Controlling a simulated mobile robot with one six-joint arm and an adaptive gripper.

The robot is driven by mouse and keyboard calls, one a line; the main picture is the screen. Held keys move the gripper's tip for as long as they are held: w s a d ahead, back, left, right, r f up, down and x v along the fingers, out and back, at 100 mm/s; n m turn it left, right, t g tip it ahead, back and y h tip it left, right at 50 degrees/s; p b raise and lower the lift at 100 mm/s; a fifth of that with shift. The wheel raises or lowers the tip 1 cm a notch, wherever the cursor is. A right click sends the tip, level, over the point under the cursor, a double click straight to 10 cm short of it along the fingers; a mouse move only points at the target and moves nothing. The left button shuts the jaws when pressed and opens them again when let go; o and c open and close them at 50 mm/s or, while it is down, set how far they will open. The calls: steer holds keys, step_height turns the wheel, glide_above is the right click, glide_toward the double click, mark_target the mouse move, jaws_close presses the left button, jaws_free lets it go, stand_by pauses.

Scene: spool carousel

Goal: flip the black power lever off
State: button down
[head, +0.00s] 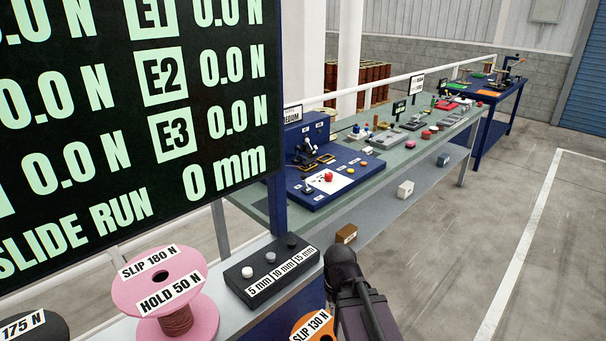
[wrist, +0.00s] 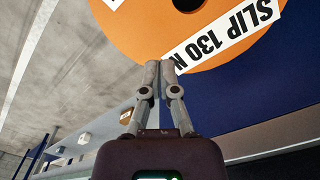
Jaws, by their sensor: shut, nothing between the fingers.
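A small black lever (head: 306,146) stands on the blue console (head: 345,185) on the far bench in the head view. I cannot read whether it is the power lever, nor which way it is set. My gripper shows in the wrist view (wrist: 160,68) with its two fingers together and empty. Its tips overlap the lower edge of the orange spool (wrist: 200,45), labelled SLIP 130 N; I cannot tell if they touch it. In the head view my dark arm is at the bottom centre, well short of the blue console, and the fingertips are hidden.
A big readout board (head: 130,110) fills the left. A pink spool (head: 122,293) and a black button box (head: 252,268) stand on the near bench. A brown block (head: 346,233) and a white cube (head: 405,189) lie on a low shelf. The floor (head: 450,240) at right is clear.

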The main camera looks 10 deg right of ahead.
steer(key=shift+a+r, duration=0.1)
steer(key=shift+a, duration=0.1)
steer(key=shift+w+r+p, duration=0.1)
steer(key=shift+r+p, duration=0.4)
steer(key=shift+p, duration=0.1)
steer(key=w+r+t+p, duration=0.1)
steer(key=w+r+p, duration=0.8)
steer(key=r+p, duration=0.3)
steer(key=w+r+n+t+y, duration=0.1)
steer(key=w+n, duration=0.1)
steer(key=w, duration=2.4)
steer(key=w+r+n+t+p, duration=0.1)
steer(key=w+n+t, duration=0.1)
steer(key=w, duration=2.4)
steer(key=shift+w+a+r+n+y, duration=0.25)
steer(key=shift+a+r+n+y, duration=0.15)
steer(key=shift+n, duration=0.4)
steer(key=shift+f, duration=0.25)
